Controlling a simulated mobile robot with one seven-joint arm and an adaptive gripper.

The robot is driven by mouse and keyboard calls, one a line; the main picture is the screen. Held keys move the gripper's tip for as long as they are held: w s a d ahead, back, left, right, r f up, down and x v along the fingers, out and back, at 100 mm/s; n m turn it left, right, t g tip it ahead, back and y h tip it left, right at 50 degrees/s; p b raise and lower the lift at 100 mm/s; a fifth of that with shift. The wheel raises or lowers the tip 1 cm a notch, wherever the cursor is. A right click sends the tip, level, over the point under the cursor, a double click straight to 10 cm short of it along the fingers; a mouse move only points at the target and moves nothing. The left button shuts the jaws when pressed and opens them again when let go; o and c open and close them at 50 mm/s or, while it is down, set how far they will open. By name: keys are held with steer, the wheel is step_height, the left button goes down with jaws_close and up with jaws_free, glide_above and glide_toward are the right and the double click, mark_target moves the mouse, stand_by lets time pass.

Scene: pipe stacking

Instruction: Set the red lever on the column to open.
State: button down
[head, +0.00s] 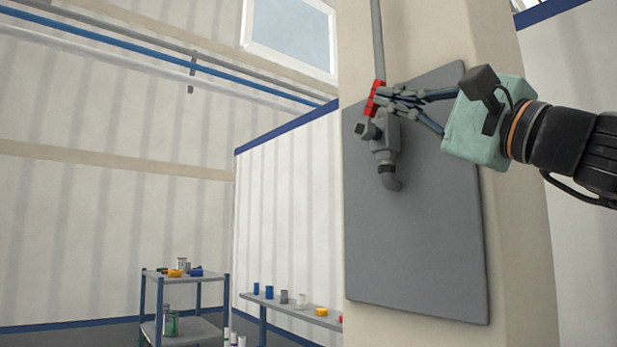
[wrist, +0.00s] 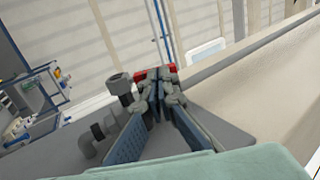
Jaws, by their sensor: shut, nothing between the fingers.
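The red lever (head: 374,97) is on the grey valve (head: 387,140), which is mounted on a grey panel (head: 420,240) on the column (head: 530,250). In the head view the lever stands nearly upright, tilted slightly right at its top. My gripper (head: 382,99) reaches in from the right, its fingertips at the lever. In the wrist view the shut fingers (wrist: 158,82) lie in front of the red lever (wrist: 141,74) and hide part of it. Whether they touch it I cannot tell. Nothing is held between the fingers.
A grey pipe (head: 377,40) runs up the column above the valve. A trolley (head: 185,281) with cans and coloured parts stands at the lower left. A low shelf (head: 290,308) with several coloured pieces is beside the column. The air left of the valve is free.

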steer(key=shift+w+a+r, duration=0.1)
steer(key=shift+w+r, duration=0.05)
steer(key=shift+r, duration=0.1)
steer(key=shift+w+a+r+b, duration=0.4)
steer(key=shift+w+r+b, duration=0.2)
steer(key=shift+r, duration=0.15)
stand_by(0.7)
